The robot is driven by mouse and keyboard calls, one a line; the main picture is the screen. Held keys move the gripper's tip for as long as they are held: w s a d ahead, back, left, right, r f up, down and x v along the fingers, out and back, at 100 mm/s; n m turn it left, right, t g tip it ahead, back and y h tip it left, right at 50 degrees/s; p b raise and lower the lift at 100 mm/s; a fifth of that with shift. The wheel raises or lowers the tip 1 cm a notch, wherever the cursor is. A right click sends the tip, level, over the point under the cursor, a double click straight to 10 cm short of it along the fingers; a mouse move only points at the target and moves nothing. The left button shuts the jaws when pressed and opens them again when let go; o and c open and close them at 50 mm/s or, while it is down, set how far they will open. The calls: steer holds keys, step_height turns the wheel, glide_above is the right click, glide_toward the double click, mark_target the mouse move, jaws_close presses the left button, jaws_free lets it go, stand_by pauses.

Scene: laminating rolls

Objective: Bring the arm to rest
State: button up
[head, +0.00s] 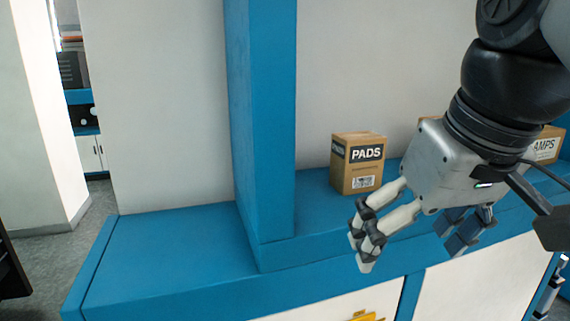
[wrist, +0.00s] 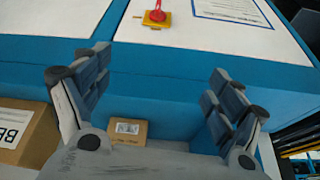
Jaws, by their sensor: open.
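My gripper (head: 412,240) is open and empty. In the head view it hangs at the right, in front of the blue shelf (head: 180,255), with its fingers pointing down and to the left.
A box marked AMPS (head: 547,148) stands further right, partly hidden by my arm. The wrist view shows a small labelled box (wrist: 128,141) and a larger box (wrist: 25,125). A red knob (wrist: 156,15) sits on a yellow plate. The shelf's left part is clear; a blue post (head: 265,130) rises beside it.

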steer(key=s+f+b, duration=0.2)
steer(key=f+b, duration=0.3)
steer(key=f, duration=0.8)
steer(key=s+f+m+b, duration=0.1)
steer(key=s+f+b, duration=0.2)
steer(key=f, duration=1.1)
steer(key=s+f+m+h+b, duration=0.1)
steer(key=s+f+b, duration=0.2)
steer(key=f+b, duration=0.4)
step_height(320, 180, down, 7)
steer(key=shift+s, duration=0.15)
steer(key=shift+c, duration=0.5)
